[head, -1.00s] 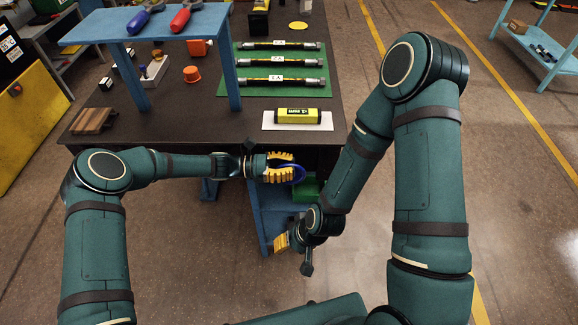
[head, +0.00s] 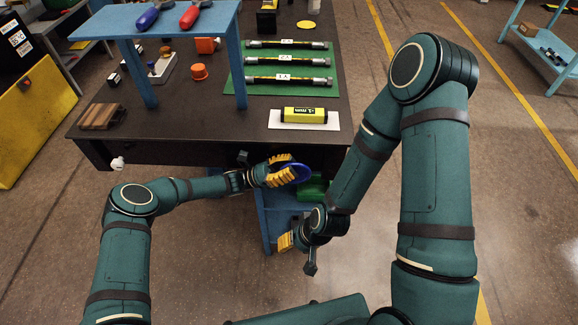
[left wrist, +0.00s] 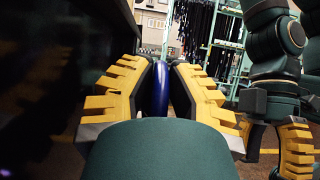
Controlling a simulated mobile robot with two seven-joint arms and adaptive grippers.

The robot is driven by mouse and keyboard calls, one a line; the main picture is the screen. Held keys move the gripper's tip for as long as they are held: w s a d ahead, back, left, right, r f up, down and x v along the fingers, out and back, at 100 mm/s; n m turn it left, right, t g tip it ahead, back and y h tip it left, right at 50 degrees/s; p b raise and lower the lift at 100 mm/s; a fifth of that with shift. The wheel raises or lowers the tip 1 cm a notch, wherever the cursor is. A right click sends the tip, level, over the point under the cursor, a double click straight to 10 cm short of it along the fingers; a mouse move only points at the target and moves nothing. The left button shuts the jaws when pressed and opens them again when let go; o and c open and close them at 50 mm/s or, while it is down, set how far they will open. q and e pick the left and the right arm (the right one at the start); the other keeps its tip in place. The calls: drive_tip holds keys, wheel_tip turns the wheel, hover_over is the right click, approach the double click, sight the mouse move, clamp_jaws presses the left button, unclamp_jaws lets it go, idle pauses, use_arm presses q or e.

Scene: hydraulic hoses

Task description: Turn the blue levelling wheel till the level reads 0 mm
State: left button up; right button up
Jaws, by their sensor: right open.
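The blue levelling wheel (head: 300,173) is at the table's front edge, below the level. My left gripper (head: 284,172) has its yellow fingers on either side of the wheel's rim. In the left wrist view the blue rim (left wrist: 157,88) sits between the two fingers, which appear closed on it. The level (head: 304,115) is a yellow block with a black display on a white plate. Its reading ends in "mm", but the number is too small to read surely. My right gripper (head: 287,242) is open and empty, low in front of the table; it also shows in the left wrist view (left wrist: 296,142).
A green mat (head: 241,88) with several labelled hoses lies behind the level. An orange cap (head: 199,72) and a wooden block (head: 102,116) lie at left. A green bin (head: 312,188) is below the wheel.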

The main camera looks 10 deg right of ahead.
use_arm(q)
drive_tip(key=o, duration=0.4)
drive_tip(key=shift+d, duration=0.1)
drive_tip(key=v, duration=1.2)
